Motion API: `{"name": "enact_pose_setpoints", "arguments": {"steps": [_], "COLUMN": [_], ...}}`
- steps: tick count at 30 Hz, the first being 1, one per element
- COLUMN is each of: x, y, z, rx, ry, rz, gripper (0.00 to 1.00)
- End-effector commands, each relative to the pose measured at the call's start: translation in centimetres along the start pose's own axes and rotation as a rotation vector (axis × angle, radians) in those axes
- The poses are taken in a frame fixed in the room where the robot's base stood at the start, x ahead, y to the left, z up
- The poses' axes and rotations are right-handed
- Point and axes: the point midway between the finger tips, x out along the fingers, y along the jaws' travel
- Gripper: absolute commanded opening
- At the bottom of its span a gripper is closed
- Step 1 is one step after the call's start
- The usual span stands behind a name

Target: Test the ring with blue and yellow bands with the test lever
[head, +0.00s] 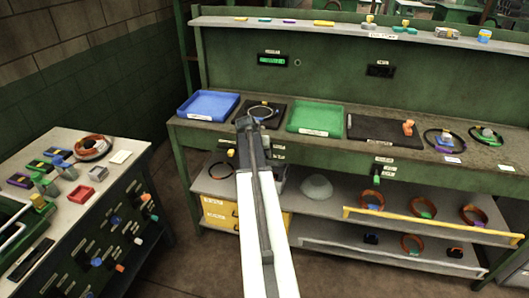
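My arm reaches forward to the workbench (330,150). My gripper (246,124) is at the near edge of a dark square pad (275,121), between a blue tray and a green tray. A thin pale ring (262,112) with a yellow spot at its top is at this pad, just beyond my gripper. I cannot tell whether the gripper touches or holds it, and its bands are too small to read. An orange upright piece (408,128), possibly the test lever, stands at the right end of a larger dark plate (372,130).
The blue tray (208,106) and green tray (315,118) flank the pad. Dark rings with coloured pieces (438,138) lie at the bench's right. A side bench (120,158) on the left holds stacked rings (93,148).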

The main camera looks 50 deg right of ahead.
Motion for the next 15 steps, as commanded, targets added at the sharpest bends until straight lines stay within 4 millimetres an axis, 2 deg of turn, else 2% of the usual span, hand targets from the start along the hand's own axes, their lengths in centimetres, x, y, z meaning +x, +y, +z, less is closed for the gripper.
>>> {"name": "enact_pose_setpoints", "arguments": {"steps": [4,7,15], "x": [-0.2,-1.1,-6.3], "y": [0.1,0.1,0.0], "z": [-0.1,-0.1,-0.4], "rx": [0.0,0.0,-0.001], "ry": [0.0,0.0,0.0], "rz": [0.001,0.001,0.0], "gripper": [0.52,0.52,0.52]}}
